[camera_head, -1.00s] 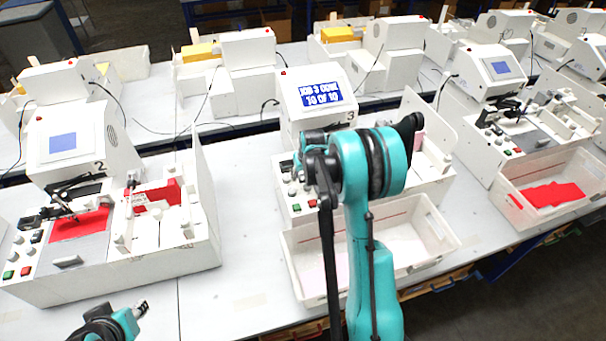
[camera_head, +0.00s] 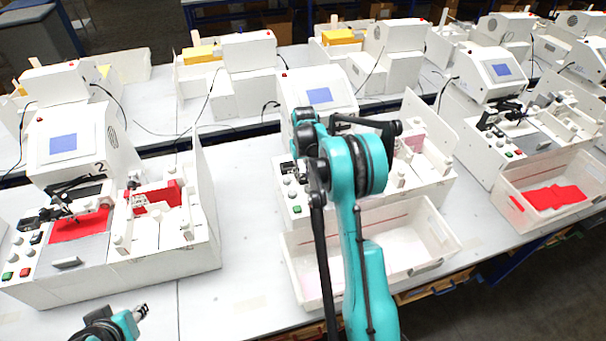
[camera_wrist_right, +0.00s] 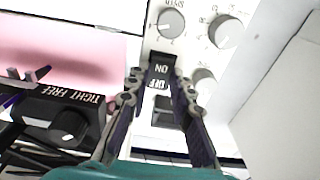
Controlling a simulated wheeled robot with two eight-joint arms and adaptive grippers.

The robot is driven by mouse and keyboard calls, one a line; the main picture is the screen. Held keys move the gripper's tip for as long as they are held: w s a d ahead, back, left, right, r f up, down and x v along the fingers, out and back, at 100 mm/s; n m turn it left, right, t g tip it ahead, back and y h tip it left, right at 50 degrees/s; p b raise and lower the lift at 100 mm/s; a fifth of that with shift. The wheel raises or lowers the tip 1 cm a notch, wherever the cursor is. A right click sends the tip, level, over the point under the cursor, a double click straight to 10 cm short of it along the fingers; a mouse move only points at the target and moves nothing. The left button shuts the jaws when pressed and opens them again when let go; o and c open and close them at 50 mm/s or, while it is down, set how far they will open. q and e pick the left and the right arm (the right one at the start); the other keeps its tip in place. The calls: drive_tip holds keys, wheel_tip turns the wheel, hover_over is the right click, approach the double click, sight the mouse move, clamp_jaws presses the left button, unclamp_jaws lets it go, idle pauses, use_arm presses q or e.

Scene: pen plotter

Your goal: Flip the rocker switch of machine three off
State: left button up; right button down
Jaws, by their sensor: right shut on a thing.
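Machine three (camera_head: 318,97) stands in the middle of the bench; its screen (camera_head: 319,95) is plain blue. My right gripper (camera_wrist_right: 163,80) reaches its control panel. In the right wrist view its two fingers are closed in on the dark rocker switch, lettered ON and OFF (camera_wrist_right: 160,70), one finger on each side. Which way the rocker is tipped I cannot tell. In the head view my right arm hides part of the panel and most of that gripper. My left gripper (camera_head: 138,312) is at the bottom left, away from the machines; its opening is unclear.
Round knobs (camera_wrist_right: 171,23) sit close to the switch. A black block marked TIGHT FREE (camera_wrist_right: 60,112) and a pink sheet (camera_wrist_right: 75,55) lie at the left of the wrist view. A white bin (camera_head: 440,252) stands before machine three. Machine two (camera_head: 75,140) is on the left.

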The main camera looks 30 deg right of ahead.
sight(303, 179)
drive_tip(key=c, duration=1.3)
unclamp_jaws()
drive_tip(key=r, duration=1.2)
drive_tip(key=shift+s+a, duration=0.1)
drive_tip(key=shift+s, duration=0.25)
